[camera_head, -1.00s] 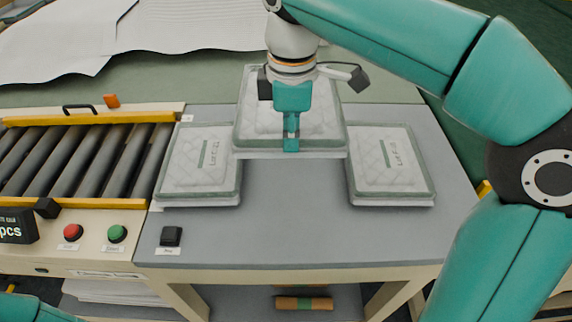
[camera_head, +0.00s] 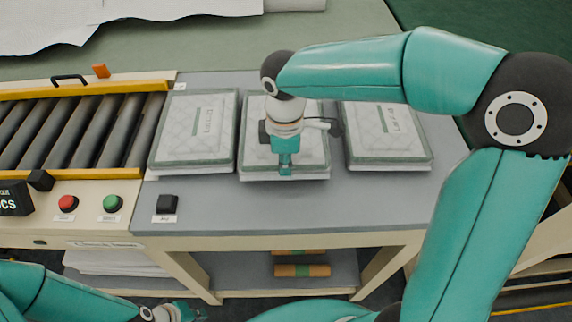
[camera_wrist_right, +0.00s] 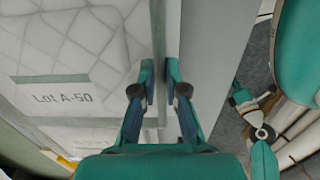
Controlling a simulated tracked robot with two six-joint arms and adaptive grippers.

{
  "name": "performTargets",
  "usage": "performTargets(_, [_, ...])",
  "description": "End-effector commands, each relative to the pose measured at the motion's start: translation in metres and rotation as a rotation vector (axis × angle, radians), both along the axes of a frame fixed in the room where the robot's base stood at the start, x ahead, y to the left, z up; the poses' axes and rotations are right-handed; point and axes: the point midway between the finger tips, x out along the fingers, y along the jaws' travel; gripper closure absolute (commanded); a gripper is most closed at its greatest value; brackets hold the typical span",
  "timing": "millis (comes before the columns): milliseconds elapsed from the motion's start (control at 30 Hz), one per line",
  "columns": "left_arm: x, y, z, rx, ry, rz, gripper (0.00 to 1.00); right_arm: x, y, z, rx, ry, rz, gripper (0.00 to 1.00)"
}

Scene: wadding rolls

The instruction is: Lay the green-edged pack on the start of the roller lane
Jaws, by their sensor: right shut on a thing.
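Three white quilted packs with grey-green borders lie in a row on the grey table: a left pack (camera_head: 194,130), a middle pack (camera_head: 313,152) and a right pack (camera_head: 385,130). My right gripper (camera_head: 286,172) is shut on the near edge of the middle pack. In the right wrist view my right gripper (camera_wrist_right: 161,90) has one finger on each side of the edge of the pack (camera_wrist_right: 85,45), labelled "Lot A-50". The roller lane (camera_head: 85,130) is at the left; its right end is bare. My left gripper (camera_head: 178,312) is low at the front, its jaws unclear.
Yellow rails (camera_head: 100,92) flank the rollers. A red button (camera_head: 67,204), a green button (camera_head: 112,203) and a black block (camera_head: 167,204) stand in front. The grey table (camera_head: 300,212) is clear in front of the packs. Brown rolls (camera_head: 302,270) lie on the shelf below.

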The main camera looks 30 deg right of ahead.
Motion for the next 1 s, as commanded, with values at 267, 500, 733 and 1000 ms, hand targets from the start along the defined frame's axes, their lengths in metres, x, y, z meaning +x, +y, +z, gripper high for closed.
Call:
performTargets(267, [0.000, 0.000, 0.000, 0.000, 0.000, 0.000, 1.00, 0.000, 0.000, -0.016, 0.001, 0.000, 0.000, 1.00])
performTargets(500, [0.000, 0.000, -0.003, 0.000, 0.000, 0.000, 1.00, 0.000, 0.000, -0.019, 0.001, 0.000, 0.000, 0.87])
performTargets(733, [0.000, 0.000, -0.002, 0.000, 0.000, 0.000, 1.00, 0.000, 0.000, -0.018, 0.001, 0.000, 0.000, 0.63])
performTargets(1000, [0.000, 0.000, 0.001, 0.000, 0.000, 0.000, 1.00, 0.000, 0.000, -0.015, 0.001, 0.000, 0.000, 0.63])
